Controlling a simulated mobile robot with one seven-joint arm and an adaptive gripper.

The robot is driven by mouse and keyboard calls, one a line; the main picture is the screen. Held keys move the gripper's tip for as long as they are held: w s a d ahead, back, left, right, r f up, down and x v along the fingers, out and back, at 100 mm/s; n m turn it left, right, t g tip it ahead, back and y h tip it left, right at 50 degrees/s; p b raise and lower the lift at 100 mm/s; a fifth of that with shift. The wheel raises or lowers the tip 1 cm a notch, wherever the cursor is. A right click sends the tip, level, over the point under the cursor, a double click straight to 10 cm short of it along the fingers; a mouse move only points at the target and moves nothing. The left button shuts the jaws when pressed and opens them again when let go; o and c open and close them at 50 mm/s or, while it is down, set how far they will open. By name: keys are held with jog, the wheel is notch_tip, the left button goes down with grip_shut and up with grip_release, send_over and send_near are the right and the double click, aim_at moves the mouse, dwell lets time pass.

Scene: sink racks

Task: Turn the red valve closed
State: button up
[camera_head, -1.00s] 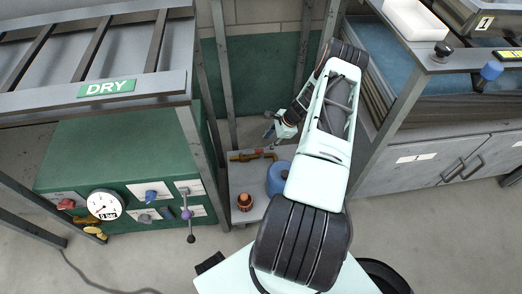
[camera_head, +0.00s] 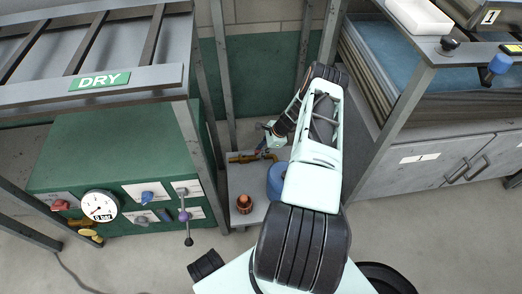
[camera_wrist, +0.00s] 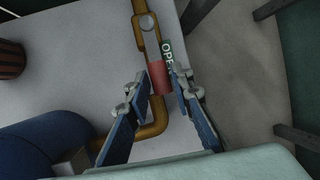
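The red valve handle (camera_wrist: 159,78) sits on a brass pipe (camera_wrist: 148,35) in the wrist view. A green label reading "OPE…" (camera_wrist: 168,58) lies beside it, partly hidden by a finger. My gripper (camera_wrist: 162,80) is open, with one blue-and-grey finger on each side of the red handle. I cannot tell whether the fingers touch it. In the head view the brass pipe (camera_head: 241,159) lies on a low grey bench, and my gripper (camera_head: 264,150) is at its right end. The handle is mostly hidden there.
A blue cylinder (camera_head: 276,180) and an orange-brown ribbed object (camera_head: 244,204) stand close to the pipe. A green panel with a gauge (camera_head: 99,206) is at left. Metal rack posts flank the arm, and a cabinet (camera_head: 440,165) stands at right.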

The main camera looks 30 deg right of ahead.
grip_shut()
jog(key=shift+s+a+r+m+p, duration=0.15)
jog(key=shift+s+m+p, duration=0.1)
jog(key=shift+m+p, duration=0.2)
jog(key=shift+s+a+m+t+h+p, duration=0.35)
jog(key=shift+s+m+h+p, duration=0.15)
jog(key=shift+m, duration=0.45)
jog(key=shift+s+a+m+t+h+p, duration=0.15)
jog(key=shift+s+a+m+h+p, duration=0.25)
jog(key=shift+m, duration=0.45)
jog(key=shift+s+a+m+t+h+p, duration=0.15)
jog(key=shift+s+a+m+h, duration=0.25)
jog(key=shift+m, duration=0.45)
jog(key=shift+a, duration=0.1)
jog(key=shift+o, duration=2.4)
grip_release()
jog(key=shift+w, duration=0.1)
